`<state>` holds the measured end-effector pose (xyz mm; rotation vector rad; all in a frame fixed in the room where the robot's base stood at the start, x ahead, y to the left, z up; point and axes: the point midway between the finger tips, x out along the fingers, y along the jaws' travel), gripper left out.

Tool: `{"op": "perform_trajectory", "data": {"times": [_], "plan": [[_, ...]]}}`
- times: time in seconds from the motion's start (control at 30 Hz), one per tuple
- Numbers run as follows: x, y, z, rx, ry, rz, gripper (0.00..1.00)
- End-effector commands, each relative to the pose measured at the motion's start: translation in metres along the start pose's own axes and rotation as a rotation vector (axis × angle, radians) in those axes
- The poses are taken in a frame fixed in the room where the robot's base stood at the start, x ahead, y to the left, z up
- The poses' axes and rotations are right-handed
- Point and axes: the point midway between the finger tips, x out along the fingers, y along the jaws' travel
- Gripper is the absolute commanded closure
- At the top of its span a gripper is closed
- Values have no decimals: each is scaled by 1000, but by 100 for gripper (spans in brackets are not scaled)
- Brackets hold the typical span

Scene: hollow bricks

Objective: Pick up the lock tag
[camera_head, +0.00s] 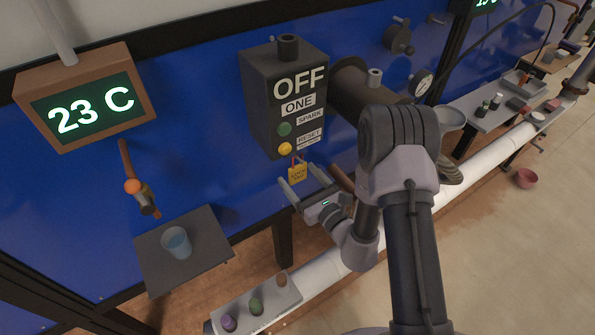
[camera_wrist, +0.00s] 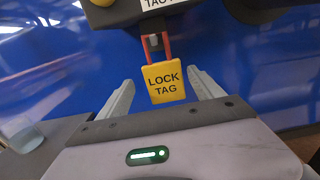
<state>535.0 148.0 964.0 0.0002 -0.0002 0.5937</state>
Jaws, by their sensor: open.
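The lock tag (camera_head: 297,174) is a small yellow plate with a red shackle. It hangs below the dark control box (camera_head: 286,92) marked OFF. In the wrist view the lock tag (camera_wrist: 165,82) faces me, with LOCK TAG in dark letters and its red shackle running up to a dark fitting under the box. My gripper (camera_head: 308,177) is open, and its two fingers also show in the wrist view (camera_wrist: 160,92). The tag appears between the fingers there, with a gap on each side. I cannot tell exactly how far beyond the fingertips it is.
A blue panel (camera_head: 205,140) stands behind the box. A grey shelf (camera_head: 210,258) with a blue cup (camera_head: 177,242) is at the left. A white pipe (camera_head: 325,272) runs below, with a small tray (camera_head: 285,300) holding several coloured pieces. A brown cylinder (camera_head: 352,85) adjoins the box at the right.

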Motion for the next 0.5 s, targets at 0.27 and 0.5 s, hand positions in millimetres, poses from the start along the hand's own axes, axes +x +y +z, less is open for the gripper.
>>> {"op": "perform_trajectory", "data": {"times": [0.27, 0.5], "plan": [[47, -5, 2, -2, -2, 2, 24], [53, -5, 2, 1, 1, 0, 24]]}}
